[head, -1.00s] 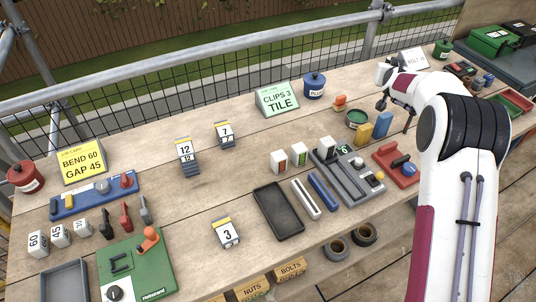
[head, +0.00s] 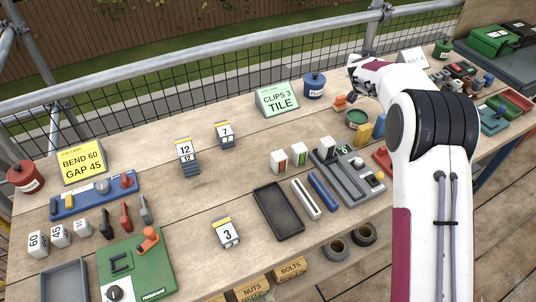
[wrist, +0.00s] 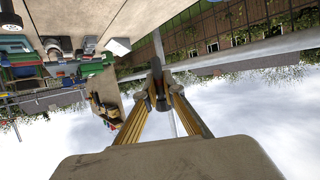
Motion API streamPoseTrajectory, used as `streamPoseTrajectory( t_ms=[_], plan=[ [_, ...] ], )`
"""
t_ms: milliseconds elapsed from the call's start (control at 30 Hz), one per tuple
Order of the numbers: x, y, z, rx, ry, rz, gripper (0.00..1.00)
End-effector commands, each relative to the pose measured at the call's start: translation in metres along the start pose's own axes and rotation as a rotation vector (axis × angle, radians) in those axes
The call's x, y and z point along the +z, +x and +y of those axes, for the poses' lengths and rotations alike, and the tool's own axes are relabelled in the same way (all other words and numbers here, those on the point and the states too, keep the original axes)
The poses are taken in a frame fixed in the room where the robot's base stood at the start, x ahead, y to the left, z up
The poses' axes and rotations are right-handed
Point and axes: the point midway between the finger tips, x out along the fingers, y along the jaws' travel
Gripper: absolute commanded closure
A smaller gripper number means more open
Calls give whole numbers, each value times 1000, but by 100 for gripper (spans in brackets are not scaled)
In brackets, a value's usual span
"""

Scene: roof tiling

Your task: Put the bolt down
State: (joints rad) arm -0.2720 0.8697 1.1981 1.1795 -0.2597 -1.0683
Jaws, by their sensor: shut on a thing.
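My gripper (wrist: 163,100) is shut on a dark bolt (wrist: 157,79), held between its two yellow-brown fingers in the wrist view. The bolt is up in the air, with railing and sky behind it. In the head view my gripper (head: 354,66) is at the far side of the bench, partly hidden behind my wrist; I cannot make out the bolt there. A white card reading BOLT (head: 411,60), its number unclear, stands right of my gripper at the back of the bench.
A blue pot (head: 314,86) and a green CLIPS 3 TILE card (head: 279,99) stand left of my gripper. A green round pot (head: 356,118) and yellow block (head: 364,133) are below it. Mesh railing (head: 230,85) runs behind. Bare wood (head: 335,216) lies nearer the front.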

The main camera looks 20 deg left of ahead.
Motion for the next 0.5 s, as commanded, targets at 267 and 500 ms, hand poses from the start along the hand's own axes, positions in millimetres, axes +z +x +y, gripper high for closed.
streamPoseTrajectory(
  t_ms=[267,500],
  plan=[
    [4,-21,-53,46,18,1,100],
    [22,-49,-102,119,47,1,100]
  ],
)
